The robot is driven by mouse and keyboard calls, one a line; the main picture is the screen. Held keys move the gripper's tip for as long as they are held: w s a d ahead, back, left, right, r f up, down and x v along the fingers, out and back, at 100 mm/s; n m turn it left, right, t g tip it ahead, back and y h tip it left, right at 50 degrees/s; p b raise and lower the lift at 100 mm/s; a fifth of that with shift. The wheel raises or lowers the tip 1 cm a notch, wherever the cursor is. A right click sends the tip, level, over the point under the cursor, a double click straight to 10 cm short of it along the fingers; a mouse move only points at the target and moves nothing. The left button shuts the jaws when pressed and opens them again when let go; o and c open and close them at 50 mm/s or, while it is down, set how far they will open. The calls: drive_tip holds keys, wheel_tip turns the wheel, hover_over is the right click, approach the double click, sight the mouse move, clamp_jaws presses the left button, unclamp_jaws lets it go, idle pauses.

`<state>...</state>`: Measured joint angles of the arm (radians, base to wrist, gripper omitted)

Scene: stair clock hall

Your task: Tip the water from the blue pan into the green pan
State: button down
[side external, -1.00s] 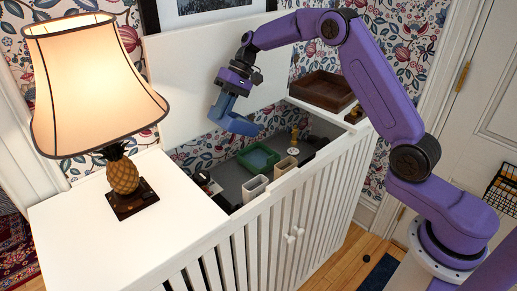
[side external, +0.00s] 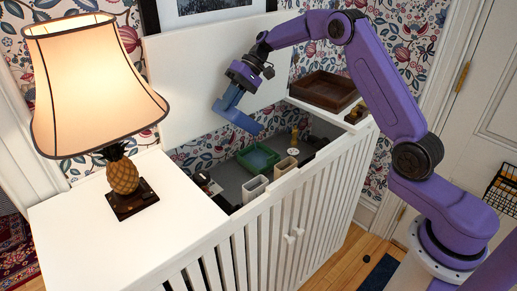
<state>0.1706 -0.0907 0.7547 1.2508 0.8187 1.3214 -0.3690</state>
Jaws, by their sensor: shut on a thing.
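The blue pan (side external: 238,118) is in the air above the recess in the white cabinet, tilted with its right end lower. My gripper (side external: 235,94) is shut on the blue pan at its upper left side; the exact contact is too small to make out. The green pan (side external: 257,157) sits on the grey floor of the recess, below and slightly right of the blue pan, with a clear gap between them. I cannot make out water in either pan or falling between them.
Two pale upright holders (side external: 254,188) stand at the recess's front edge. A small yellow-topped object (side external: 293,151) is right of the green pan. A brown tray (side external: 323,90) lies on the right top. A lamp (side external: 122,170) stands on the left top.

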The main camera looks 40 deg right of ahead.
drive_tip(key=shift+d+r+y, duration=0.75)
drive_tip(key=shift+d+y, duration=0.25)
drive_tip(key=shift+y, duration=0.2)
idle(0.4)
drive_tip(key=shift+d+r+y, duration=0.3)
drive_tip(key=shift+d+y, duration=0.3)
drive_tip(key=shift+d+r+y, duration=0.15)
drive_tip(key=shift+d+y, duration=0.35)
drive_tip(key=shift+d+r+y, duration=0.2)
drive_tip(key=shift+d+y, duration=0.7)
drive_tip(key=shift+d, duration=0.4)
drive_tip(key=shift+d+r+y, duration=0.15)
drive_tip(key=shift+d+y, duration=0.75)
drive_tip(key=shift+d, duration=0.35)
drive_tip(key=shift+d, duration=0.15)
